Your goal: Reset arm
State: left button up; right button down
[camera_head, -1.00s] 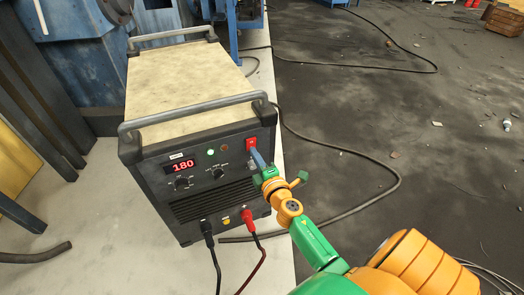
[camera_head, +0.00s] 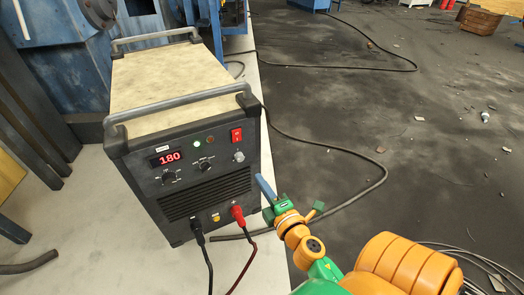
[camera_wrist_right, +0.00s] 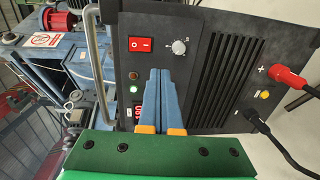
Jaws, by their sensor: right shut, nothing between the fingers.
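My right gripper (camera_head: 266,188) is in the head view at the lower middle, just right of the front of a welding machine. Its blue fingers are shut with nothing between them, and they also show in the right wrist view (camera_wrist_right: 160,90). The welding machine (camera_head: 180,192) is a dark box with a pale top, a red display reading 180, a lit green lamp and a red switch (camera_head: 237,135). In the wrist view the switch (camera_wrist_right: 141,44) lies beyond the fingertips, which look apart from the panel. My left gripper is out of view.
A red plug (camera_head: 238,214) and a black plug (camera_head: 196,228) with cables sit low on the machine's front. A dark cable (camera_head: 350,205) lies on the floor to the right. Blue machinery stands behind. The dark floor at right is mostly clear.

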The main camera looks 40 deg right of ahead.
dwell(0.3)
jog(key=s+a+f+m+g+y+p, duration=0.1)
jog(key=s+a+f+m+g+p, duration=0.3)
jog(key=f, duration=0.4)
jog(key=s+a+f+m+g+y+p, duration=0.1)
jog(key=s+f+m+g, duration=0.15)
jog(key=s+f, duration=0.45)
jog(key=s+a+f+m+g+y+p, duration=0.1)
jog(key=s+a+f+m+g+p, duration=0.3)
jog(key=f, duration=0.4)
jog(key=s+f+m+g, duration=0.1)
jog(key=s+f+g, duration=0.1)
jog(key=s, duration=0.5)
jog(key=s+f+m+g, duration=0.1)
jog(key=s+g, duration=0.2)
jog(key=s, duration=0.5)
jog(key=shift+f+y+p, duration=0.35)
jog(key=shift+y+p, duration=0.05)
jog(key=shift+p, duration=0.05)
jog(key=shift+m, duration=0.25)
